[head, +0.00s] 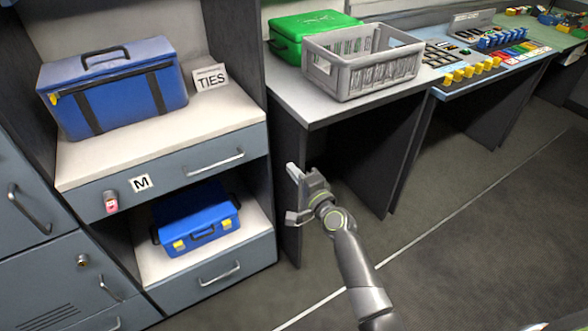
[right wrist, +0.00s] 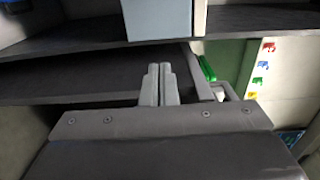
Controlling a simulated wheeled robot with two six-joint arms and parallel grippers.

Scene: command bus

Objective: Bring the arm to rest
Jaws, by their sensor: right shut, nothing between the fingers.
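My right arm (head: 355,265) comes in from the lower right in the head view and reaches up into the space before the grey desk. Its gripper (head: 293,170) is shut and empty, held in the air in front of the desk's open leg space, right of the drawer cabinet. In the right wrist view the two grey fingers (right wrist: 158,68) lie side by side, with nothing between them. My left gripper is in neither view.
A cabinet (head: 150,160) on the left bears a blue bag (head: 120,92); a blue toolbox (head: 200,222) sits on its lower shelf. The desk (head: 300,98) holds a grey crate (head: 350,80) and a green case (head: 300,28). Open floor (head: 470,255) lies to the right.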

